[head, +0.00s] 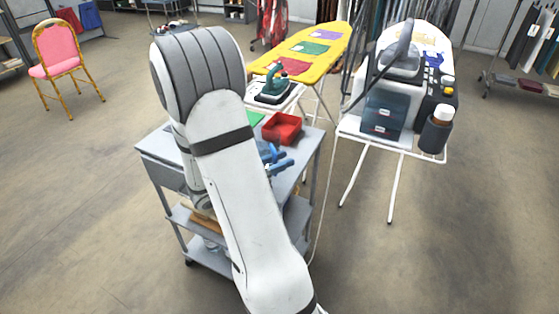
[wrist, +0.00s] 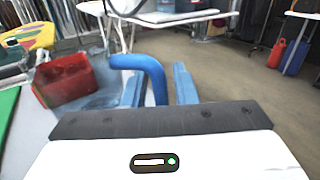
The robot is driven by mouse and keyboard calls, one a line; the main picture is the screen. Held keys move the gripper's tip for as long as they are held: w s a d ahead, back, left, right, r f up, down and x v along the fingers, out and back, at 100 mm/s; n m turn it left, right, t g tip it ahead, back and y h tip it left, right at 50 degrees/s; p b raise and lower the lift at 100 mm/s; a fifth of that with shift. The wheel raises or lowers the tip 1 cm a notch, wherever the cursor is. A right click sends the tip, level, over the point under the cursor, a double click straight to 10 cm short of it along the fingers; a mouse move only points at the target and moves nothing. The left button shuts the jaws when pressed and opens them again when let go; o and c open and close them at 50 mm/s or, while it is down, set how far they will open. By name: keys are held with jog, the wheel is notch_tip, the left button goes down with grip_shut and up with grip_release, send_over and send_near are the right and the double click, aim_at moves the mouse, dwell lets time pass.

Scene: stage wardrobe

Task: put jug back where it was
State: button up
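A blue bent tube, which looks like the handle of the jug (wrist: 140,62), stands between the two light blue fingers of my gripper (wrist: 157,80) in the wrist view. A gap shows between the tube and the right finger, so the fingers look open around it. The jug's body is hard to make out; a pale bluish patch lies left of the handle. In the head view my arm hides most of the jug, and my gripper (head: 279,166) shows over the grey cart (head: 305,150).
A red bin (head: 283,128) stands on the cart beside the gripper, near a green sheet (head: 254,118). Behind are a teal iron (head: 272,88) and a yellow ironing board (head: 325,48). A loaded white rack (head: 400,142) stands at right. The floor in front is clear.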

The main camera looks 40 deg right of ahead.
jog(key=shift+o, duration=0.6)
jog(key=shift+r, duration=0.15)
jog(key=shift+w+a, duration=0.1)
jog(key=shift+a, duration=0.05)
jog(key=w+a, duration=0.2)
jog(key=a, duration=0.9)
jog(key=s+a+m+g+y, duration=0.1)
jog(key=s+a+m+y, duration=0.4)
jog(key=s+m+y, duration=0.5)
jog(key=a+r+m+t+y, duration=0.4)
jog(key=a+m+t+y, duration=0.2)
jog(key=a, duration=0.4)
jog(key=shift+y, duration=0.8)
